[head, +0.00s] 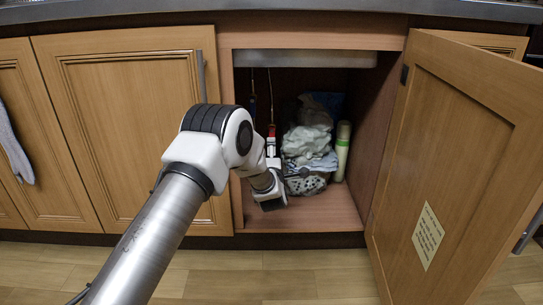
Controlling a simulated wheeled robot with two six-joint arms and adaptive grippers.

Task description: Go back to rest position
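My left arm comes in from the lower left, and its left gripper (272,172) is at the opening of the cupboard. The gripper is seen mostly from behind, so I cannot tell whether its fingers are open or shut. A red item (271,131) shows just above the gripper, below a thin hanging strip. I cannot tell whether the gripper touches it. A dark blue item (252,106) hangs to its left, partly hidden by the arm. My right gripper is not in view.
The cupboard door (450,150) stands open on the right. Inside are a pile of cloths (309,140) and a pale green roll (342,150). The cupboard floor (325,209) is clear at the front. A closed door (125,110) is on the left. A grey towel (14,145) hangs at far left.

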